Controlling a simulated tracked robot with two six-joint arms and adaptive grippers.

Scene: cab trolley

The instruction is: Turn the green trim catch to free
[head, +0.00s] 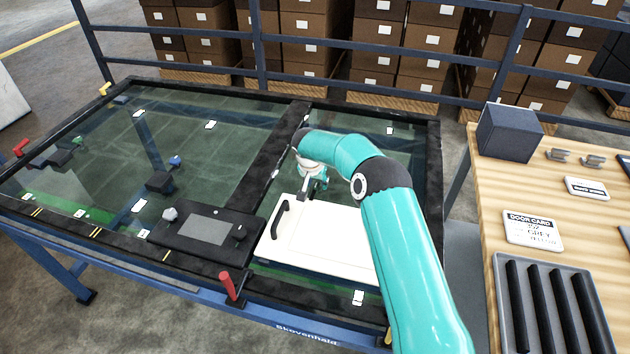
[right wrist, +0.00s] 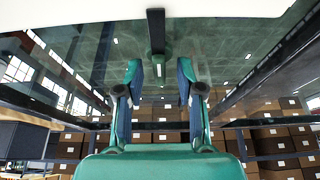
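My right gripper (head: 313,186) is over the far edge of a white panel (head: 325,240) on the glass-topped trolley. In the right wrist view the gripper (right wrist: 159,70) is open, its fingers apart with nothing between them. A dark bar (right wrist: 156,30) sticks out from the white panel's edge (right wrist: 60,12), ahead of the gap between the fingertips; I cannot tell what it is. A small green knob (head: 78,140) shows at the trolley's left; I cannot tell whether it is the trim catch. The left gripper is not in view.
The white panel has a black handle (head: 279,220). A black box with a grey plate (head: 207,229) is left of it. A red lever (head: 230,286) stands on the near rail. A wooden bench (head: 480,185) holds a dark box (head: 508,133) and a ribbed tray (head: 550,262).

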